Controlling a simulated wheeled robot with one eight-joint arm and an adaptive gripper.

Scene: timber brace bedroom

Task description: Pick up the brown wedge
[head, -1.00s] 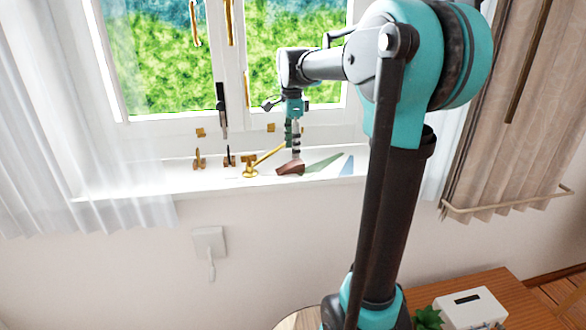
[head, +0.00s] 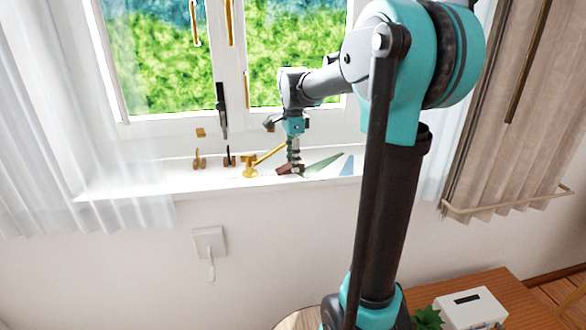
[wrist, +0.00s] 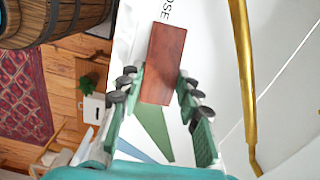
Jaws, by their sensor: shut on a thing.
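The brown wedge (head: 283,169) lies on the white window sill, partly hidden behind my gripper in the head view. In the wrist view the wedge (wrist: 164,60) shows as a reddish-brown wooden block. My gripper (head: 294,168) points down onto the sill. In the wrist view my gripper's (wrist: 158,88) green, dark-tipped fingers stand on either side of the wedge's near end, shut on it. Most of its length extends past the fingertips. I cannot tell any gap between wedge and sill.
A green wedge (head: 323,165) and a blue wedge (head: 347,166) lie just right of it. A brass window handle (head: 262,160) stands close on the left. Brass fittings (head: 198,160) sit further left. A curtain (head: 110,130) hangs at left. A barrel (wrist: 50,18) shows in the wrist view.

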